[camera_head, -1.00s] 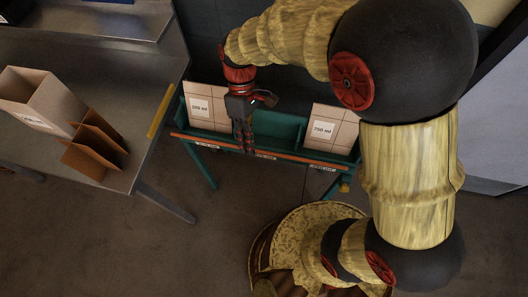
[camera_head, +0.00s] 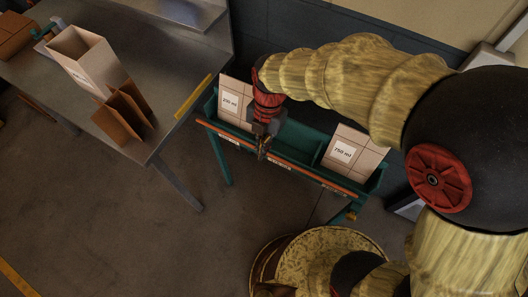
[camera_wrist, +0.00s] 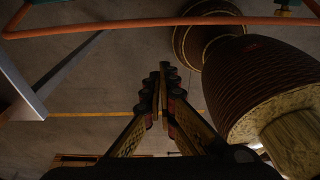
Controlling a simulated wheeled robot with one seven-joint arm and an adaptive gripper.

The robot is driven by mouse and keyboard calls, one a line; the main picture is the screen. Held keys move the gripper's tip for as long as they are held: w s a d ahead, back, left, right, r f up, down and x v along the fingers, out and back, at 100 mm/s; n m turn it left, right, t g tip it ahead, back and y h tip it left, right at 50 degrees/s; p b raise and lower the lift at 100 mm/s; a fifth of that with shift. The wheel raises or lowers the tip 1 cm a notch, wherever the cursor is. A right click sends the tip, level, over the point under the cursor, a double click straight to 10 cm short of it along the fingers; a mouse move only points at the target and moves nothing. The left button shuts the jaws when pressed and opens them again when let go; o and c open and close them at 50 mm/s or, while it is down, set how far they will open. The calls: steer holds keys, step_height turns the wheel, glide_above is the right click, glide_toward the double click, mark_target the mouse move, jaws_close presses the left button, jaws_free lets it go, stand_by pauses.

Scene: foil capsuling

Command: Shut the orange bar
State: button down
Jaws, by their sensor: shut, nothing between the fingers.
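The orange bar (camera_head: 313,173) runs along the front top edge of the green stand (camera_head: 220,157). It also crosses the top of the wrist view (camera_wrist: 150,22), beyond my fingertips, with bent ends on both sides. My gripper (camera_head: 262,154) points down at the stand's front, left of its middle, and overlaps the bar in the head view. I cannot tell whether it touches the bar. In the wrist view my gripper (camera_wrist: 163,72) has its fingers together with nothing between them. The bar's part behind my gripper is hidden.
Two labelled boxes stand in the stand, a 250 ml one (camera_head: 231,104) at left and a 750 ml one (camera_head: 343,153) at right. A metal table (camera_head: 165,95) with open cartons (camera_head: 84,58) stands to the left. A wall is close behind the stand. The floor in front is partly clear.

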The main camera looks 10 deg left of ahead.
mark_target(273, 156)
step_height(273, 156, down, 9)
steer(key=w+b, duration=0.2)
steer(key=b, duration=0.1)
steer(key=shift+d+b, duration=0.4)
steer(key=w, duration=0.1)
steer(key=w+d+r+p, duration=0.1)
steer(key=w, duration=0.1)
steer(key=w+r+p, duration=0.1)
steer(key=w, duration=0.1)
steer(key=shift+d, duration=0.4)
